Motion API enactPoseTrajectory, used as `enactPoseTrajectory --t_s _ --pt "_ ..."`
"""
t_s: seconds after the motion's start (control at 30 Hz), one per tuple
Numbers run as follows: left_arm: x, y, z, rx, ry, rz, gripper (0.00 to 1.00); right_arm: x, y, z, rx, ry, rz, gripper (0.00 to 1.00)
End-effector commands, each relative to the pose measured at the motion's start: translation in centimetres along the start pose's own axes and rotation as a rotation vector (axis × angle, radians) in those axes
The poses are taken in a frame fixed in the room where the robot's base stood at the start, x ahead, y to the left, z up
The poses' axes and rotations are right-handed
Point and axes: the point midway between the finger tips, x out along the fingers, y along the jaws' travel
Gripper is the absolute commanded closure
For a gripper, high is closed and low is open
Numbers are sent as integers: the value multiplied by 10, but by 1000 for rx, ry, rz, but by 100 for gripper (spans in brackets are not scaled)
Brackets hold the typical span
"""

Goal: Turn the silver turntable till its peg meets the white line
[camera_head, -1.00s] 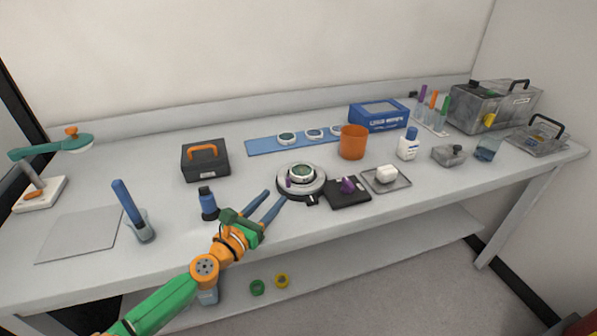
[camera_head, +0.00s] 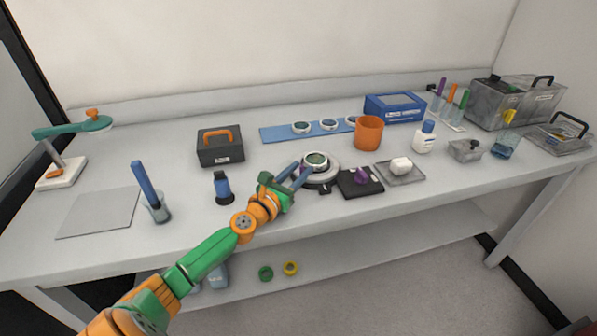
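A small black block (camera_head: 324,188) sits at the turntable's front edge. I cannot make out the white line. My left gripper (camera_head: 302,170) is at the turntable's left edge, its two blue fingers apart with the peg about between their tips. I cannot tell whether they touch it. My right gripper is out of view.
A black pad (camera_head: 352,187) with a purple knob and a grey tray (camera_head: 412,178) with a white piece lie right of the turntable. An orange cup (camera_head: 369,133) stands behind.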

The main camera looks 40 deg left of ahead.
Motion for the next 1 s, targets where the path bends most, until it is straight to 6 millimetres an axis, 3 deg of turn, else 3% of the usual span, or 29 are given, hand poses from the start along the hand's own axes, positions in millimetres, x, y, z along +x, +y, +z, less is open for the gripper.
enactPoseTrajectory --t_s 0.03,0.1,0.13,0.53,1.0 --pt "0 0 0 0 0 0 79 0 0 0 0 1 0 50" --pt "0 0 0 0 0 0 98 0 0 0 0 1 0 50" --pt "0 0 0 0 0 0 100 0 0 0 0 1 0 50" --pt "0 -2 1 -1 1 17 100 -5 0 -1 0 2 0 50" --pt "-1 -16 2 -7 2 206 100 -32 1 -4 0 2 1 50"
